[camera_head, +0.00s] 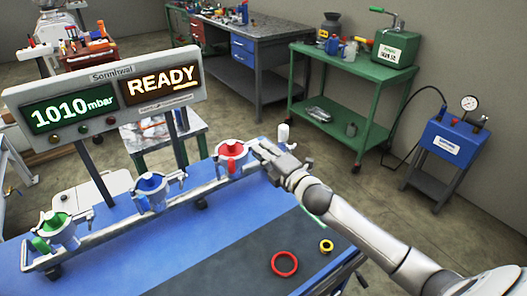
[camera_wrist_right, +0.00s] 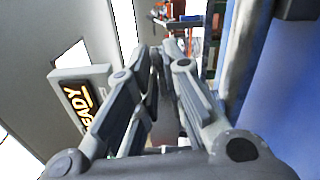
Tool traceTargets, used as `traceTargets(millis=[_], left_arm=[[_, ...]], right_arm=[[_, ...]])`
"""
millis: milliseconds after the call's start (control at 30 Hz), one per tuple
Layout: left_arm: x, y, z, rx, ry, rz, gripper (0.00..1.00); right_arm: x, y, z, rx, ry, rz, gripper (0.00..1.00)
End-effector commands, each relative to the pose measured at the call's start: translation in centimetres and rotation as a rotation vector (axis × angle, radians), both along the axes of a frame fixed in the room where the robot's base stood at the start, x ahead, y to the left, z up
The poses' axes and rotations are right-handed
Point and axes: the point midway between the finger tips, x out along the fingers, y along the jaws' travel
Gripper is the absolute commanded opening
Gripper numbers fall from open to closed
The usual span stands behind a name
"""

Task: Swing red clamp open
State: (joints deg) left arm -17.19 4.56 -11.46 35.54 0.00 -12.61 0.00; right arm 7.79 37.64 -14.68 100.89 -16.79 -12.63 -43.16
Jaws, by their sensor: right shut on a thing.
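My right gripper (camera_head: 260,148) reaches in from the right, at the clamp's right side. Its fingers (camera_wrist_right: 157,60) come close together in the right wrist view and are shut on a part of the clamp; the fingers hide the gripped part. My left gripper is not in view.
A blue clamp (camera_head: 150,187) and a green clamp (camera_head: 55,226) stand along the same rail. A display panel (camera_head: 105,92) reads 1010 mbar and READY. A red ring (camera_head: 284,264) and a yellow ring (camera_head: 326,246) lie on the dark mat, right of the rail.

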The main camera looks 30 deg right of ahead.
Motion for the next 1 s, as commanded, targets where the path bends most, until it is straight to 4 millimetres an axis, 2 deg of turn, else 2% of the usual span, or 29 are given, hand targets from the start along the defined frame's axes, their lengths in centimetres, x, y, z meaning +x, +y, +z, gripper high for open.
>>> traceTargets(millis=[600, 1000], left_arm=[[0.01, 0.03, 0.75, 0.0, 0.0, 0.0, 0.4], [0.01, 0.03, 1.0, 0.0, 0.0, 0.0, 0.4]], right_arm=[[0.01, -0.01, 0.02, -0.438, -0.06, 0.0, 0.0], [0.03, -0.04, 0.01, -0.61, -0.085, 0.0, 0.0]])
